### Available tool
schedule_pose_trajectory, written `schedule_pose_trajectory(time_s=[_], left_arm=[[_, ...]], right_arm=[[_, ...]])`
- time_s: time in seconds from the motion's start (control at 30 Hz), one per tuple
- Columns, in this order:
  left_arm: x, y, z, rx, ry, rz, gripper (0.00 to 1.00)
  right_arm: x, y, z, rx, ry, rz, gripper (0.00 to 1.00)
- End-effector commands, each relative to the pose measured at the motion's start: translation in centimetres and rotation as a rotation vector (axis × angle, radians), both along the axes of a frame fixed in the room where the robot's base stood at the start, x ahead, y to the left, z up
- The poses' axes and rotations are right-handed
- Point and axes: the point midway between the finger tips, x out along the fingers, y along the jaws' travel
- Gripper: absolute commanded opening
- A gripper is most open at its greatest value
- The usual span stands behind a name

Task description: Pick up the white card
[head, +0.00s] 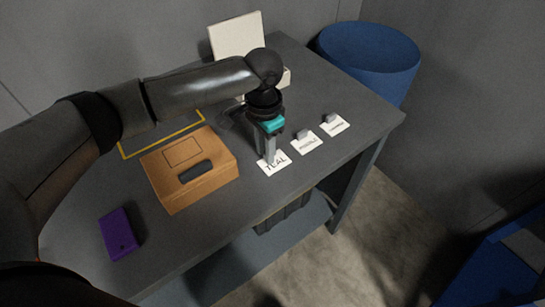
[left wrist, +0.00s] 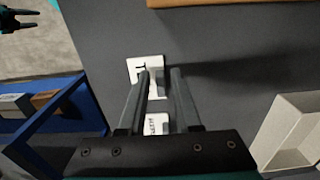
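Three white cards with grey tabs lie in a row on the table. The nearest card (head: 272,165) reads TEAL; the middle card (head: 306,143) and far card (head: 335,125) have print too small to read. My left gripper (head: 270,158) points down over the TEAL card. In the left wrist view, its fingers (left wrist: 160,78) stand apart on either side of the grey tab on the TEAL card (left wrist: 135,66); whether they touch it is unclear. The middle card (left wrist: 157,123) shows between the fingers. My right gripper (left wrist: 10,20) is open and empty, away from the table.
On the table (head: 215,240) are a brown box (head: 215,180) with a dark piece on top, a purple block (head: 118,235) and an open cream box (head: 235,38). A blue bin (head: 370,60) stands behind the right edge. A blue shelf (left wrist: 60,120) holds boxes.

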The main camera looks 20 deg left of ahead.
Motion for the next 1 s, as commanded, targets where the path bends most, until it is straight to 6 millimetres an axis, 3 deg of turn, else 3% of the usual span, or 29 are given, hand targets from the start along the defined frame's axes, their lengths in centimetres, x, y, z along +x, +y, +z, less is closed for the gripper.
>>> schedule_pose_trajectory(time_s=[0.03,0.27,0.83,1.0], left_arm=[[0.0,0.0,0.0,0.0,0.0,0.0,0.25],[0.0,0.0,0.0,0.0,0.0,0.0,0.0],[0.0,0.0,0.1,-0.001,-0.001,0.0,0.0],[0.1,0.0,1.9,-0.001,-0.003,-0.001,0.0]], right_arm=[[0.0,0.0,0.0,0.0,0.001,-0.001,0.5],[-0.1,0.0,0.0,0.0,0.002,-0.001,0.5],[-0.3,0.0,0.0,0.0,0.005,-0.002,0.5],[-0.3,0.0,0.4,0.0,0.005,-0.002,0.5]])
